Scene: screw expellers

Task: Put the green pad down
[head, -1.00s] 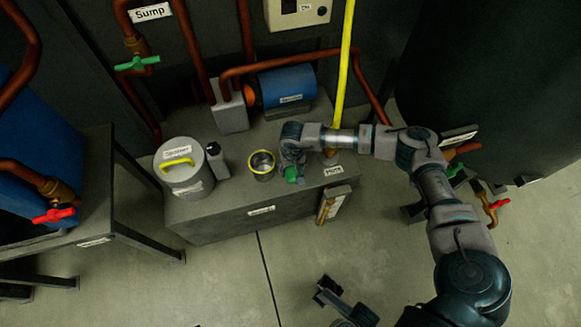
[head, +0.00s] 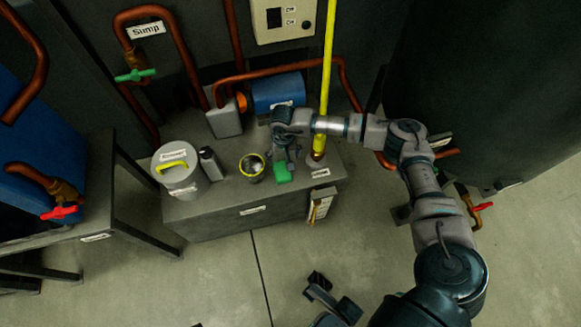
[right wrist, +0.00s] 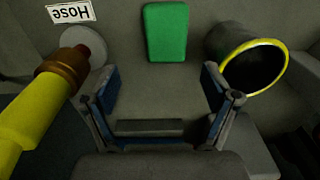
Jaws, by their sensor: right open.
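The green pad (head: 283,172) lies on the grey bench top, between the yellow-rimmed cup and the base of the yellow hose. My right gripper (head: 286,155) is just behind and above the pad, pointing down. In the right wrist view its jaws (right wrist: 163,98) are wide apart with nothing between them. The pad also shows there (right wrist: 166,32), flat on the surface beyond the fingertips and apart from them. What seems to be my left gripper (head: 333,298) is low in the head view, over the floor; its jaw state is unclear.
The yellow-rimmed cup (head: 252,167) stands left of the pad. The yellow hose (head: 326,95) rises on the right. A blue motor (head: 278,92) is behind.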

